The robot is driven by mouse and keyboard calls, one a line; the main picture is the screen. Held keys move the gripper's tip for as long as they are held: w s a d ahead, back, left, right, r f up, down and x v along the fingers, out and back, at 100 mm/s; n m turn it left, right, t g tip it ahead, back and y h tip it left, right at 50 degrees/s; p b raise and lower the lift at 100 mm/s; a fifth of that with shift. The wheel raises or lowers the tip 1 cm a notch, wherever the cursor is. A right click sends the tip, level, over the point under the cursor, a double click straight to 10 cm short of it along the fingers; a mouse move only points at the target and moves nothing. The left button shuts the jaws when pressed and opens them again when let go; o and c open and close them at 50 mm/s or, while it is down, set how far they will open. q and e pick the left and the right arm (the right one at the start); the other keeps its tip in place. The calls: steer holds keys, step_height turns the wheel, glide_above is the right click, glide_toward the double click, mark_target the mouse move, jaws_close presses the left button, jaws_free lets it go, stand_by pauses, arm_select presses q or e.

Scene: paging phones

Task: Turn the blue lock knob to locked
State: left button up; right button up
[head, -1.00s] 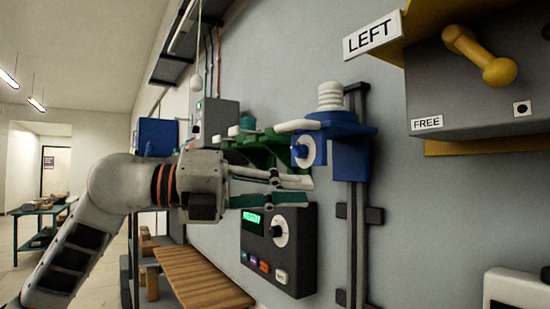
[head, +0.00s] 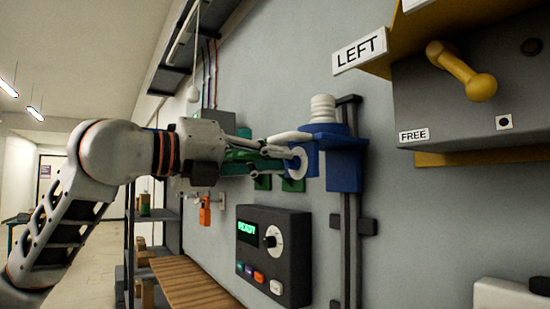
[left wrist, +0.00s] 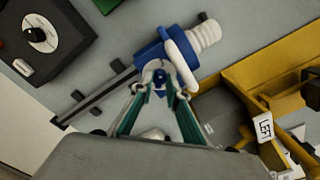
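The blue lock fixture (head: 346,165) sits on a dark vertical rail on the wall. It carries a round white disc (head: 298,161), a white horizontal handle and a white ribbed piece on top. My left gripper (head: 288,156) reaches in from the left, with its fingertips at the disc. The knob's setting cannot be read. My right gripper is out of view.
A dark control box (head: 273,255) with a green READY display and a white dial is below the gripper. A grey panel (head: 440,110) with a yellow lever and LEFT and FREE labels is at the upper right. A wooden slatted bench (head: 190,284) stands below.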

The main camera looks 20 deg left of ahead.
arm_select(q)
steer(key=shift+w+d, duration=0.15)
steer(key=shift+w, duration=0.05)
jaws_close()
steer(key=shift+m, duration=0.4)
steer(key=m, duration=0.5)
steer(key=m+p, duration=0.1)
steer(key=m, duration=0.5)
steer(key=m+p, duration=0.1)
steer(key=m, duration=0.5)
steer(key=shift+s+d, duration=0.25)
stand_by(0.4)
